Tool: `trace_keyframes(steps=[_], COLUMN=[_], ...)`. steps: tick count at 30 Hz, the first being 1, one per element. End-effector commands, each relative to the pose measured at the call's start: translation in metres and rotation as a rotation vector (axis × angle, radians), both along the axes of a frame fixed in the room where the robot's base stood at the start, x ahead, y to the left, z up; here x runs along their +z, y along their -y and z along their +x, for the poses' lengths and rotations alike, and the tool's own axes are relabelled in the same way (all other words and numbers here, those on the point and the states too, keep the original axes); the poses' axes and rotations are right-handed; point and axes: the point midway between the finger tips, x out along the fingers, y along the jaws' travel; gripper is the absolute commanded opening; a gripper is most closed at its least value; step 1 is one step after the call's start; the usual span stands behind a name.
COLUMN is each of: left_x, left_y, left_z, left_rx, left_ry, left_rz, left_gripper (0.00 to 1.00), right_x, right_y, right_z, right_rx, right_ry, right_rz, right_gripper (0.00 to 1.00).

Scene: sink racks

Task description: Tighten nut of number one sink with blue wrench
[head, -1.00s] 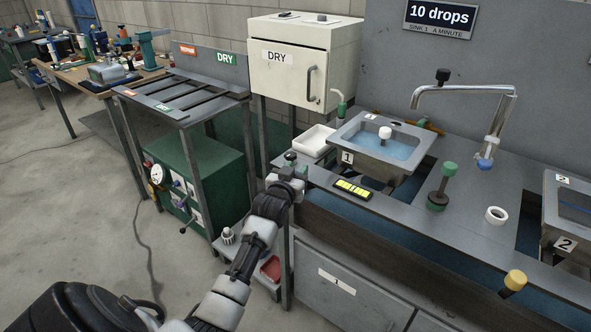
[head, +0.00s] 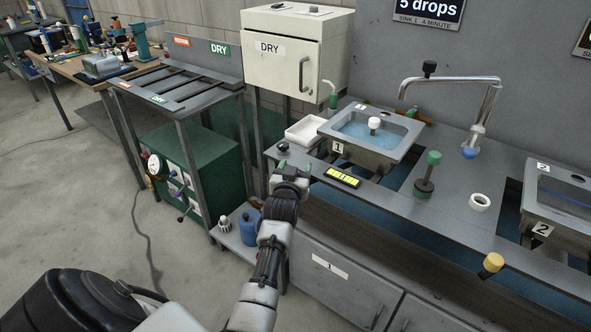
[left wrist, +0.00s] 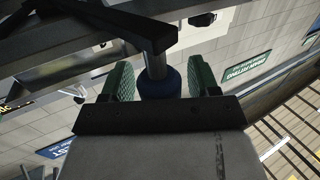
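Sink one (head: 396,150), a steel basin with blue water and a label 1, sits at the counter's left. My left gripper (head: 291,168) is at the counter's front left edge, short of that sink. Its green fingertips stand apart. In the left wrist view its two green pads (left wrist: 161,82) flank a round blue piece (left wrist: 160,82) on a grey shaft (left wrist: 155,62). I cannot tell whether they touch it, or whether it is the wrench. The nut of sink one is not clearly seen. My right gripper is not in view.
A black knob (head: 283,147) and a yellow-lit device (head: 342,177) are near the left gripper. A green-topped tool (head: 429,172), white ring (head: 480,202) and yellow knob (head: 493,262) stand further right. A tall faucet (head: 486,110) is behind. Left, a rack (head: 180,88) borders open floor.

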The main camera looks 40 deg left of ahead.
Motion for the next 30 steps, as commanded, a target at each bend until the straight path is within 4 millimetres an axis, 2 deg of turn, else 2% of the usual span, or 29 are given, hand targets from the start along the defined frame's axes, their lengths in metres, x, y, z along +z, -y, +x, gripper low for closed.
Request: trace_keyframes(steps=[7, 10, 22, 30], left_x=[-0.001, -0.001, -0.002, -0.001], left_y=[0.001, 0.004, 0.036, 0.046], left_z=[-0.001, -0.008, -0.077, -0.097], left_rx=[0.000, -0.001, 0.000, 0.000], left_ry=[-0.001, -0.002, -0.002, -0.001], left_rz=[0.000, -0.001, -0.001, 0.000], left_gripper=[0.60, 0.60, 0.60, 0.60], right_x=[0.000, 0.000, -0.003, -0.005], right_y=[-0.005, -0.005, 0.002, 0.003], right_z=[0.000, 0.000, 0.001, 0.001], right_rx=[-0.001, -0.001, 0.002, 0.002], right_ry=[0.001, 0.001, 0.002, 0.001], right_rz=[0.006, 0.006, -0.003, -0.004], right_gripper=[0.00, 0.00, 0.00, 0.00])
